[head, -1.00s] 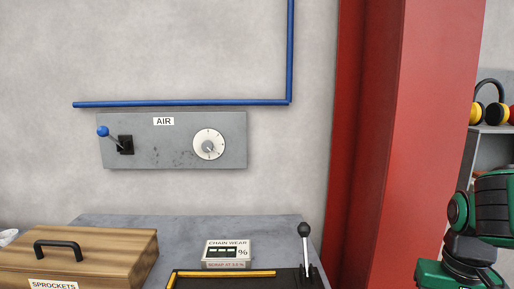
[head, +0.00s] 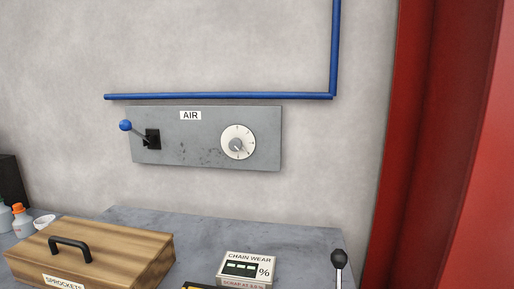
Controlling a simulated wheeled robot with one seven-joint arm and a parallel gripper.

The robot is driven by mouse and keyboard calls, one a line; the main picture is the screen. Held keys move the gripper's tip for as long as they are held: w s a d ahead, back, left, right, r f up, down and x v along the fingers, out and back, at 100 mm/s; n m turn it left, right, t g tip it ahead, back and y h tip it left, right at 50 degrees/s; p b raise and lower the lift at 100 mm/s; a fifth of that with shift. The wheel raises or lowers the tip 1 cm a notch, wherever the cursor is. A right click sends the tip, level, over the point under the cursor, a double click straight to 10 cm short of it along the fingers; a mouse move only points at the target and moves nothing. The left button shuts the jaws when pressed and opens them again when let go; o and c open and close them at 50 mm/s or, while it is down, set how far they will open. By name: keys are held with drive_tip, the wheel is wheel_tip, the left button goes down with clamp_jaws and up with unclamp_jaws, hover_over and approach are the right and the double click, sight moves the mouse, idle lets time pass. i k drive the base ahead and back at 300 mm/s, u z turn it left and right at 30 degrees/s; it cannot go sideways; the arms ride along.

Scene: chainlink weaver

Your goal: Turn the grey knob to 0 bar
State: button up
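The dial's markings are too small to read, so I cannot tell which value the knob points to. A lever with a blue ball (head: 125,125) sticks out of a black base on the panel's left side. My gripper is not in view.
A grey bench stands below the panel, with a wooden SPROCKETS box (head: 120,250), a CHAIN WEAR display (head: 247,266) and a black-knobbed lever (head: 339,260). A blue pipe (head: 220,96) runs above the panel. A red column (head: 440,150) stands at the right. The space before the knob looks clear.

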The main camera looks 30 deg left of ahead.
sight(236, 143)
drive_tip(key=u, duration=0.05)
drive_tip(key=k, duration=1.4)
drive_tip(key=u, duration=1.75)
drive_tip(key=i, duration=1)
drive_tip(key=z, duration=0.05)
